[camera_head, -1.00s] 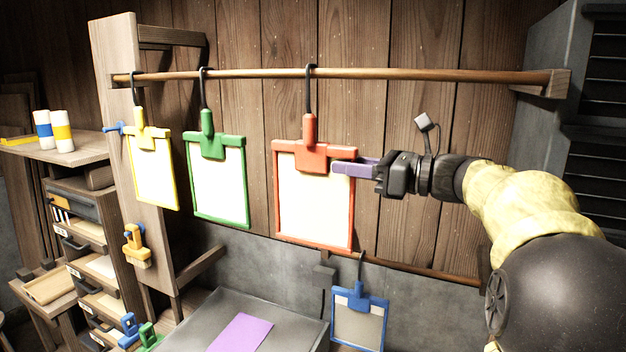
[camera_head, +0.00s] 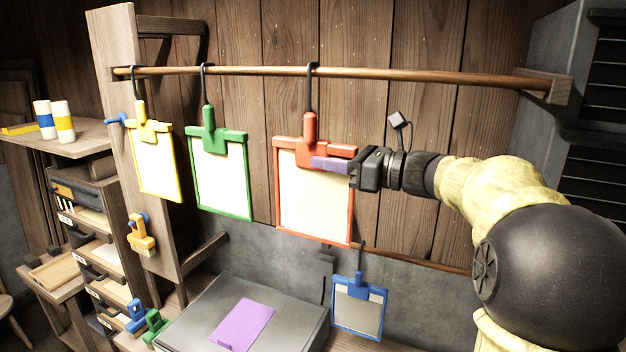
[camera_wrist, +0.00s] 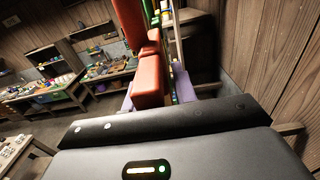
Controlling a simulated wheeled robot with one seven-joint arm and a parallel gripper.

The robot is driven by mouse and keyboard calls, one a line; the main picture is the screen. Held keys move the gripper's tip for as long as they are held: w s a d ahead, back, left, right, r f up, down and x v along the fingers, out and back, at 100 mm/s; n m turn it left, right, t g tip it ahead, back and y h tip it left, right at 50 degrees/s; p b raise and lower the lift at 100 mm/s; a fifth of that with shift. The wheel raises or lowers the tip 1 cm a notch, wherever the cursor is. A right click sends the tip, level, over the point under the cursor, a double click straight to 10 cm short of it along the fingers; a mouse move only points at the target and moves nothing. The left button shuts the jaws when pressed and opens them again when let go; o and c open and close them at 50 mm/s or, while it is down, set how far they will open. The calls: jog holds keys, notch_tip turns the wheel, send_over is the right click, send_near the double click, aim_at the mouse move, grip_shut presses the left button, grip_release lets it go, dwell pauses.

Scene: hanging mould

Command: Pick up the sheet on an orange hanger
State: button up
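The orange-red hanger (camera_head: 310,127) hangs by a black hook from the upper wooden rail. Its frame (camera_head: 277,196) holds a cream sheet (camera_head: 312,205). My gripper (camera_head: 328,164) has come in from the right at the hanger's top bar, with a purple finger in front of the bar. In the wrist view the orange hanger part (camera_wrist: 150,82) stands between the two purple fingers of my gripper (camera_wrist: 153,97). A gap shows on the right finger's side, so the fingers look open around the bar. The far finger is hidden in the head view.
A green hanger (camera_head: 210,140) and a yellow hanger (camera_head: 150,128) hang to the left on the wooden rail (camera_head: 420,75). A blue hanger (camera_head: 358,290) hangs lower. A grey table (camera_head: 195,305) with a purple sheet (camera_head: 243,322) stands below. Shelves fill the left.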

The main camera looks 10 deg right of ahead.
aim_at(330, 144)
jog(key=shift+s+r, duration=0.1)
jog(key=shift+s, duration=0.15)
grip_shut()
jog(key=shift+w, duration=0.15)
jog(key=shift+a+r+b, duration=0.15)
jog(key=shift+r+b, duration=1.2)
jog(key=shift+r, duration=0.3)
jog(key=s+a+b, duration=0.8)
jog(key=s+a, duration=0.2)
jog(key=s, duration=0.4)
jog(key=shift+s+a, duration=0.25)
jog(key=shift+s, duration=0.1)
jog(key=shift+b, duration=0.3)
